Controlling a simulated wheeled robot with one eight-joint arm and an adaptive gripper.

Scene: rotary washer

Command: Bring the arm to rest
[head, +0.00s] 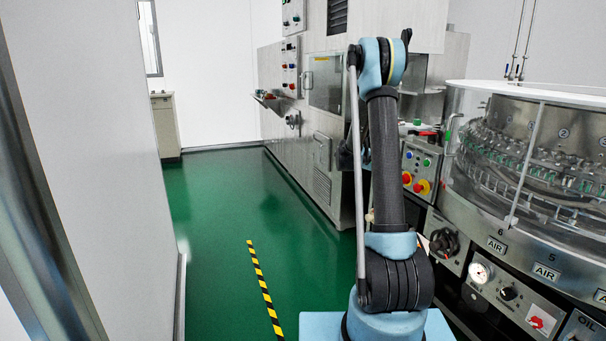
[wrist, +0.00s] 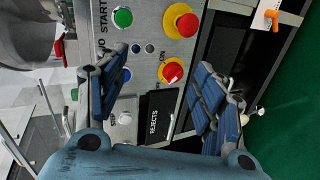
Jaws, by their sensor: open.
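My gripper (wrist: 164,60) is open in the wrist view, its two blue-padded fingers spread apart with nothing held between them. Beyond the fingers is a control panel (wrist: 145,48) with a green START button (wrist: 123,17) and two red-and-yellow knobs. I cannot tell the exact gap between fingertips and panel. In the head view my arm (head: 387,165) stands folded upright in front of the machines. My gripper is largely hidden behind the arm there. The same panel (head: 422,162) shows just right of the arm.
The rotary washer (head: 545,235), with a clear guard and rows of vials, stands close on the right. A tall steel machine (head: 322,125) stands behind the arm. A pale wall panel (head: 105,130) rises at the left. Green floor (head: 220,230) with a striped line lies open between.

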